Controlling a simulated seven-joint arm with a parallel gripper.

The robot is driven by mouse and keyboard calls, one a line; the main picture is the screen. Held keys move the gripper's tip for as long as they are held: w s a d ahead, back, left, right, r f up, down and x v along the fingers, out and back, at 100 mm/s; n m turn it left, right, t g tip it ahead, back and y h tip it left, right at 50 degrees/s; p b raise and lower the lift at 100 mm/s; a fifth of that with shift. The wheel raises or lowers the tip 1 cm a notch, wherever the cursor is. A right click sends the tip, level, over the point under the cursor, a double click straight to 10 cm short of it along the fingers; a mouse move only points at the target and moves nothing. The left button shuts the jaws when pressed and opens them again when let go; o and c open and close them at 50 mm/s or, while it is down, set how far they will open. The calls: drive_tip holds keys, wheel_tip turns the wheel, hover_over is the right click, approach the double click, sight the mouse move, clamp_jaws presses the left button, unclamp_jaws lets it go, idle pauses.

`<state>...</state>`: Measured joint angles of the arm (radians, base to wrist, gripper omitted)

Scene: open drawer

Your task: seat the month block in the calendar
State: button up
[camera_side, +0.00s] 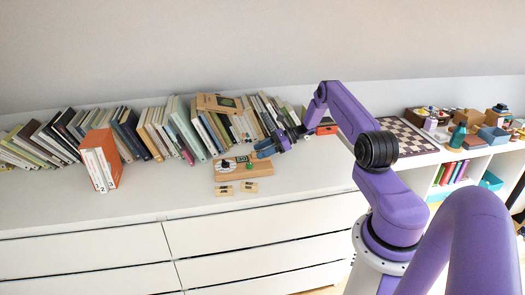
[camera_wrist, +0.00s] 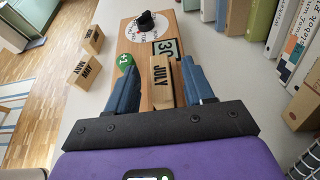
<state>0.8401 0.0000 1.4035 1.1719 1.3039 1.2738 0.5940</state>
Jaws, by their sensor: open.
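The wooden calendar (camera_wrist: 146,98) lies on the white cabinet top; in the side view its long base (camera_side: 232,174) sits in front of the books. The month block marked JULY (camera_wrist: 160,82) is at the calendar, end to end with the number block (camera_wrist: 166,47). My gripper (camera_wrist: 161,90) is open, with one blue finger on each side of the JULY block and a visible gap at both sides. In the side view my gripper (camera_side: 264,151) is low at the calendar's right end. Whether the block is fully down in its slot cannot be told.
Loose blocks with month names (camera_wrist: 81,71) lie beside the calendar; two pale pieces (camera_side: 249,187) show in front of it. A black knob (camera_wrist: 146,22) and green disc (camera_wrist: 125,62) stand on the calendar. A row of books (camera_side: 205,130) is close behind.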

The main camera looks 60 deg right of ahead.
drive_tip(key=v, duration=1.2)
drive_tip(key=w+a+r+n+g+y, duration=0.1)
drive_tip(key=w+a+r+n+g, duration=0.2)
drive_tip(key=a, duration=0.5)
drive_tip(key=w+a+r+n+g, duration=0.25)
drive_tip(key=a+n+g, duration=0.2)
drive_tip(key=a, duration=0.45)
drive_tip(key=s+a+r+n+g+h, duration=0.1)
drive_tip(key=s+a+r+n, duration=0.15)
drive_tip(key=a, duration=0.35)
drive_tip(key=s+a+r+n+g+h, duration=0.1)
drive_tip(key=a+r+n+g, duration=0.1)
drive_tip(key=a+n, duration=0.25)
drive_tip(key=s+a+r+n+g+h, duration=0.1)
drive_tip(key=s+a+r+n, duration=0.1)
drive_tip(key=a, duration=0.5)
drive_tip(key=s+a+r+n+g+h, duration=0.2)
drive_tip(key=s+a+r+n+h, duration=0.2)
drive_tip(key=s+a+n, duration=0.7)
drive_tip(key=s+d+r+n+t+h, duration=0.1)
drive_tip(key=s+n+t+h, duration=0.2)
drive_tip(key=s+n, duration=0.9)
drive_tip(key=s+t, duration=0.1)
drive_tip(key=s, duration=0.4)
